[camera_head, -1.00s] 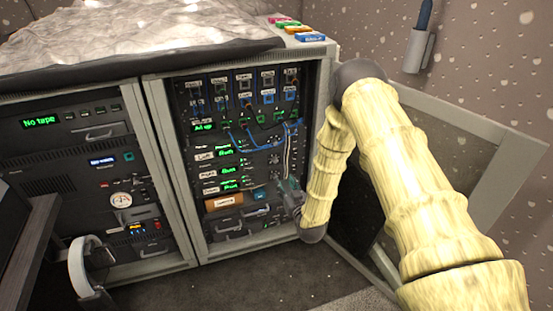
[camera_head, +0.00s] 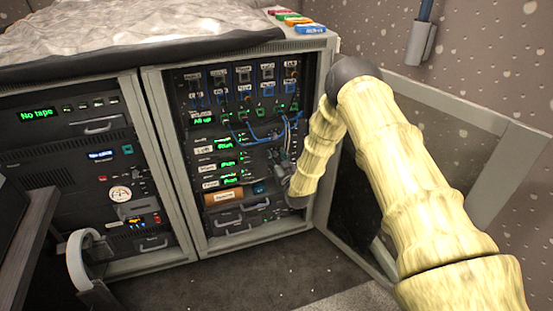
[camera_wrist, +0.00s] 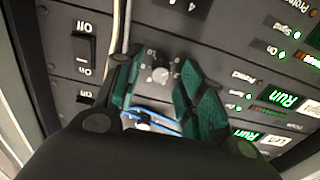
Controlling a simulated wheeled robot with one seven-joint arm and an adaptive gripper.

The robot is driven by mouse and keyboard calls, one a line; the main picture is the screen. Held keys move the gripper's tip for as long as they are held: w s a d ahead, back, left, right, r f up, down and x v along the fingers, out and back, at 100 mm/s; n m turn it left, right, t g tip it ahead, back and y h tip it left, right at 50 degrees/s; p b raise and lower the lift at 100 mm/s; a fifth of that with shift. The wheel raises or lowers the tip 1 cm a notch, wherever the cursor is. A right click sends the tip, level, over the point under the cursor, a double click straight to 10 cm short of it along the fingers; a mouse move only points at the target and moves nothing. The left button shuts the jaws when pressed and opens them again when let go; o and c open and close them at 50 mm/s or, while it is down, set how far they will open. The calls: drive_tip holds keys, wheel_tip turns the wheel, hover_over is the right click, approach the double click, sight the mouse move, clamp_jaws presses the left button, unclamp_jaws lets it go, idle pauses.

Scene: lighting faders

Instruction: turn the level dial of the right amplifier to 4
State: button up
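In the wrist view a small pale round dial (camera_wrist: 160,74) with printed numbers around it sits on a dark amplifier panel. Its setting is too small to read. My gripper (camera_wrist: 153,72) has its two green-padded fingers apart, one on each side of the dial. I cannot tell whether either finger touches it. A lit green Run display (camera_wrist: 283,98) is on the same panel to the right. In the head view my gripper (camera_head: 284,168) is at the right side of the amplifier stack (camera_head: 215,164), and my arm hides part of that side.
Blue patch cables (camera_head: 262,137) hang above the amplifiers and pale cables run close to my gripper. An Off/On rocker switch (camera_wrist: 83,52) is left of the fingers. An open rack door (camera_head: 475,140) stands right of my arm. Drawers (camera_head: 240,228) sit below.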

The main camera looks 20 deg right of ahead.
drive_tip(key=shift+w, duration=0.1)
clamp_jaws()
idle(0.5)
